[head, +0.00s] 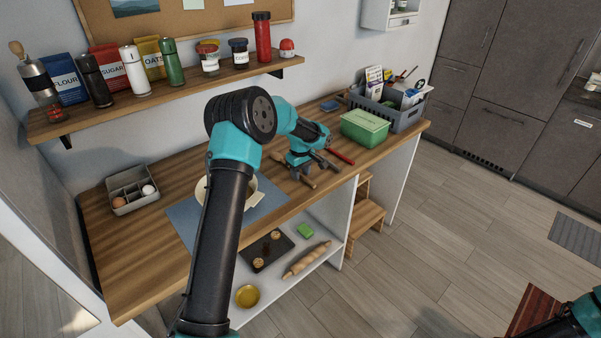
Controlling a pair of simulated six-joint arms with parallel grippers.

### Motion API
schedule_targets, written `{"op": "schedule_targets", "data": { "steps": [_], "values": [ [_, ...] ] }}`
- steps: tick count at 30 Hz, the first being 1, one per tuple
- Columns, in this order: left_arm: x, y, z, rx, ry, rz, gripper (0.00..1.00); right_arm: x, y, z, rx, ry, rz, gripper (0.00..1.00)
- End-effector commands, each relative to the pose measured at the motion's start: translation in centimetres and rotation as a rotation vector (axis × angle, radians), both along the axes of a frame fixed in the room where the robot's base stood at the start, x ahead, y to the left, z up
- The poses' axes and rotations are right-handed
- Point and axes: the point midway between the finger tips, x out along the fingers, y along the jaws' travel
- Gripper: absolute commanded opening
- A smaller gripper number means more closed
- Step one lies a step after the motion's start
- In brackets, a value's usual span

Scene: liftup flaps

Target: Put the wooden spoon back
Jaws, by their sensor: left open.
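My left gripper (312,168) is over the front right part of the wooden counter, open, with its fingers pointing down toward the counter edge. A thin wooden piece (307,182), which looks like part of the wooden spoon, shows beside the fingers at the counter's front. The gripper hides its middle, and I cannot tell whether they touch. A red stick-like object (340,155) lies just right of the gripper. My right gripper is out of view; only part of that arm shows at the bottom right corner.
A green box (364,129) and a grey caddy (407,120) with utensils and packets stand on the right of the counter (140,255). A grey egg tray (122,204) is at left. My arm covers much of a bowl on a blue mat (184,218). A shelf (190,92) hangs above.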

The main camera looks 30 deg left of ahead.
Motion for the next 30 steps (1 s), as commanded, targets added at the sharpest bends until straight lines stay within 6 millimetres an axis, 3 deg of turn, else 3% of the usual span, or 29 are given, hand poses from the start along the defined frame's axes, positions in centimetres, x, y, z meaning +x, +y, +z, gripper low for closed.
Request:
{"op": "schedule_targets", "data": {
  "steps": [8, 30],
  "values": [
    [0.1, -0.1, 2.9, 0.001, -0.003, 0.0, 0.41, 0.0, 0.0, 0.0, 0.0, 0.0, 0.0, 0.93],
    [0.4, -0.3, 16.2, 0.001, -0.003, 0.0, 0.41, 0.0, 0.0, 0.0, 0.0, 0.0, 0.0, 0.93]
  ]
}}
